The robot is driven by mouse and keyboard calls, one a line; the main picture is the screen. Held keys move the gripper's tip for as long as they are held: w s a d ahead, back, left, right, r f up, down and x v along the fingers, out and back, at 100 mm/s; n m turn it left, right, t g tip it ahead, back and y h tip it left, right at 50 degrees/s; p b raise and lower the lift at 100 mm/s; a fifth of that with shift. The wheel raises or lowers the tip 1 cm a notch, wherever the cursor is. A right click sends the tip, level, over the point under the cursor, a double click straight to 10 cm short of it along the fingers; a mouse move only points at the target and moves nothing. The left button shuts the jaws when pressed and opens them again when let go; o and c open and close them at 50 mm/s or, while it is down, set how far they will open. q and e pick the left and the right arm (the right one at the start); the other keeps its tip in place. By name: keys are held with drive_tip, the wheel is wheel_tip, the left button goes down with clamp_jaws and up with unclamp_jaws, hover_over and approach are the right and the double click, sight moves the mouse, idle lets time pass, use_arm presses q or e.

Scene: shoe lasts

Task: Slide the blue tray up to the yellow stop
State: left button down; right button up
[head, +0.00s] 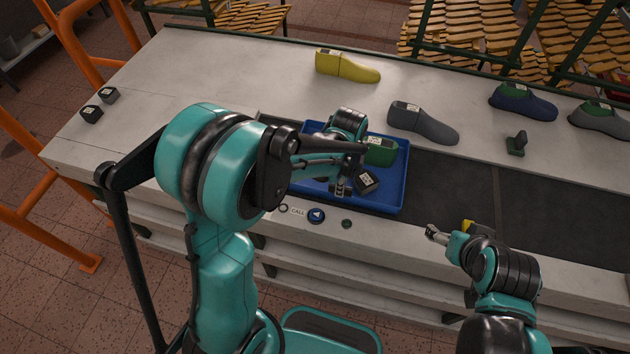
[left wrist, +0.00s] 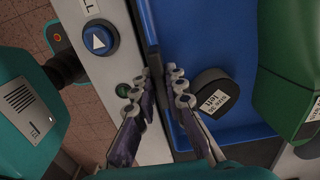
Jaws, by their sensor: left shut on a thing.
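The blue tray (head: 397,196) lies on the dark strip along the table's front part. My left gripper (head: 340,188) is shut on the tray's near wall, which stands between its fingers in the left wrist view (left wrist: 151,88). Inside the tray are a green shoe last (head: 381,151) and a dark labelled block (head: 367,181); my left arm hides part of the tray. A small yellow piece (head: 468,226) at the strip's near edge, right of the tray, may be the stop; my right arm partly hides it. My right gripper (head: 434,232) is beside it, its opening too small to judge.
Yellow (head: 345,68), grey (head: 422,123) and blue (head: 522,101) lasts stand behind the strip. A dark-green object (head: 516,143) stands at the right. Two dark blocks (head: 92,114) lie far left. A blue button (head: 316,215) is on the front edge. The strip right of the tray is clear.

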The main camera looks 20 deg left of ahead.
use_arm(q)
drive_tip(key=d, duration=1.2)
drive_tip(key=w+d+b, duration=0.1)
drive_tip(key=d, duration=0.5)
drive_tip(key=shift+d, duration=0.25)
drive_tip(key=c, duration=1.6)
unclamp_jaws()
drive_tip(key=shift+o, duration=0.2)
wheel_tip(320, 180, up, 12)
drive_tip(key=shift+a, duration=0.1)
